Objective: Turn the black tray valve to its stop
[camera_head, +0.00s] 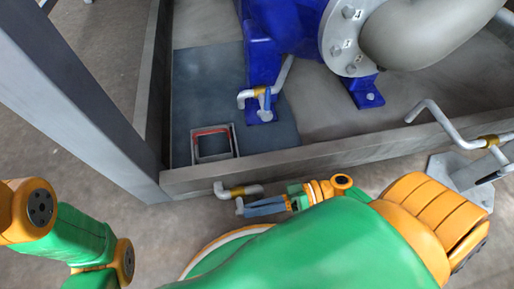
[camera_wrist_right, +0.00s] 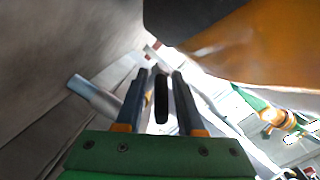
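The black tray valve is on the short pipe low on the tray's outer wall, with a brass body (camera_head: 238,191) in the head view. Its black handle (camera_wrist_right: 161,98) stands between my right gripper's fingers in the right wrist view. My right gripper (camera_wrist_right: 161,80) looks open around the handle, with a narrow light gap on its right side. In the head view the right gripper (camera_head: 262,207) is just below the valve, and the handle is hidden there. My left arm shows at the left edge, but its gripper is out of view.
A blue-handled valve (camera_head: 264,94) is inside the tray beside the blue pump (camera_head: 285,25). A square frame with a red edge (camera_head: 212,143) lies near the tray corner. A grey post (camera_head: 85,95) stands at left, and another pipe valve (camera_head: 488,141) at right. The tray wall (camera_head: 330,157) is close.

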